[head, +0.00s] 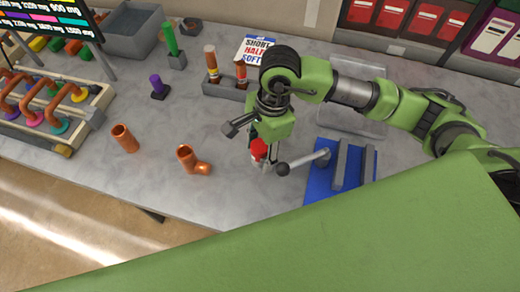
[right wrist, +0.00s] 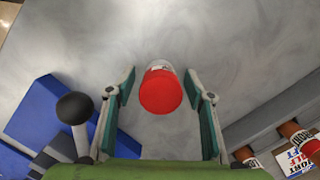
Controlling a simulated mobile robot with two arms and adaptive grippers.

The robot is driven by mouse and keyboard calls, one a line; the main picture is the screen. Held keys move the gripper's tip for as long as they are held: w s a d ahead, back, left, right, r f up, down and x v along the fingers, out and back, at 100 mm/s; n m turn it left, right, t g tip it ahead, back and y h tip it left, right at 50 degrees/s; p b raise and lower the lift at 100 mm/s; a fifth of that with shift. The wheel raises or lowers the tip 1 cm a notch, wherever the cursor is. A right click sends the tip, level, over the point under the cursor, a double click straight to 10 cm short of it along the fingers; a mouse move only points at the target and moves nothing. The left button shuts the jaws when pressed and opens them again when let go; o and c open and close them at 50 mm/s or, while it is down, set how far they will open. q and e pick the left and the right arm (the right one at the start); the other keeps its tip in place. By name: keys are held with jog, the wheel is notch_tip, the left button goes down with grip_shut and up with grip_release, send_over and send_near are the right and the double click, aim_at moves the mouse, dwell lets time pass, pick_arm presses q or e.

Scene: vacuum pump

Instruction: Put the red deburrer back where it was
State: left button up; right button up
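The red deburrer (head: 260,149), with a red top and a pale lower part, is on or just above the grey table, below my right gripper (head: 264,158) in the head view. In the right wrist view the deburrer (right wrist: 160,92) is seen from its red end, between the two fingers of my right gripper (right wrist: 161,90). A gap shows on both sides, so the fingers are open and not touching it. Whether its base rests on the table is hard to tell. My left gripper is not in view.
A blue base (head: 322,183) with a ball-ended lever (head: 283,168) stands close by on the right. A grey holder (head: 226,90) with orange-brown pieces is behind. Copper fittings (head: 192,160) lie to the left. A green stand-up tool (head: 171,42) and purple one (head: 157,86) are farther left.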

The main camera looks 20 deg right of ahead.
jog(key=shift+r, duration=0.4)
jog(key=r+b, duration=0.1)
jog(key=r, duration=0.2)
jog(key=d+r+b, duration=0.1)
jog(key=r, duration=0.3)
jog(key=r+b, duration=0.1)
jog(key=r, duration=0.3)
jog(key=shift+w+d+r, duration=0.1)
jog(key=shift+d+r, duration=0.1)
jog(key=shift+d, duration=0.2)
